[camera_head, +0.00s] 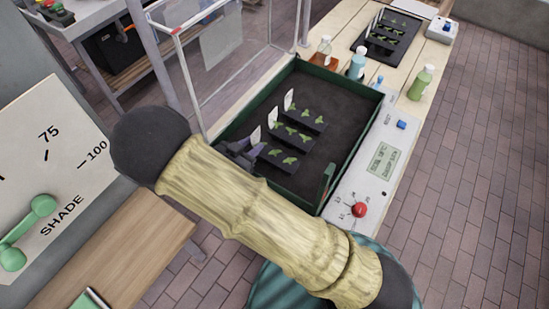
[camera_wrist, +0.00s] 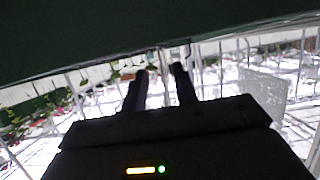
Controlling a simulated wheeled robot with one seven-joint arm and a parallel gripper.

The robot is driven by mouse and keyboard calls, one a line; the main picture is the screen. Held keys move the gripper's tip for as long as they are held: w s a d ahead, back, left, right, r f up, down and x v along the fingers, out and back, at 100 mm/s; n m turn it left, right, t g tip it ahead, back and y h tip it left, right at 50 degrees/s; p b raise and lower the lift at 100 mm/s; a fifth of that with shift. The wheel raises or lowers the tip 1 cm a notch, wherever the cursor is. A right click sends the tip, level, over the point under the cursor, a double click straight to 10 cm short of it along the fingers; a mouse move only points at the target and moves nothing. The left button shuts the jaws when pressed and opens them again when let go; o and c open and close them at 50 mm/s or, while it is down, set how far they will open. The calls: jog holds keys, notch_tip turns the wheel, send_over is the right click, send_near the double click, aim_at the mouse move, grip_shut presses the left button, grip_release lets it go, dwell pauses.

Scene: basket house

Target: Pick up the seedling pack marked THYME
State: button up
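Three dark seedling packs with green sprouts and white tags lie in a dark green-rimmed tray (camera_head: 345,105): a far pack (camera_head: 310,120), a middle pack (camera_head: 292,138) and a near pack (camera_head: 281,158). The writing on their tags is too small to read, so I cannot tell which is THYME. My gripper (camera_head: 238,148) is at the tray's left edge, beside the near pack's tag, and partly hidden by my arm. In the wrist view my gripper (camera_wrist: 161,72) has its two fingers apart with nothing held. No pack shows clearly there.
A dark green surface fills the top of the wrist view. Glass panels on a frame (camera_head: 185,70) stand along the tray's left side. A control panel with a red knob (camera_head: 359,209), a green bottle (camera_head: 420,83) and a teal bottle (camera_head: 357,63) are right of it. Another tray (camera_head: 408,22) holds several packs behind.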

aim_at(260, 139)
jog(key=p+x, duration=0.1)
jog(key=x, duration=0.4)
jog(key=shift+w+a, duration=0.1)
jog(key=shift+a, duration=0.05)
jog(key=shift+w+f, duration=0.1)
dwell(0.3)
grip_shut()
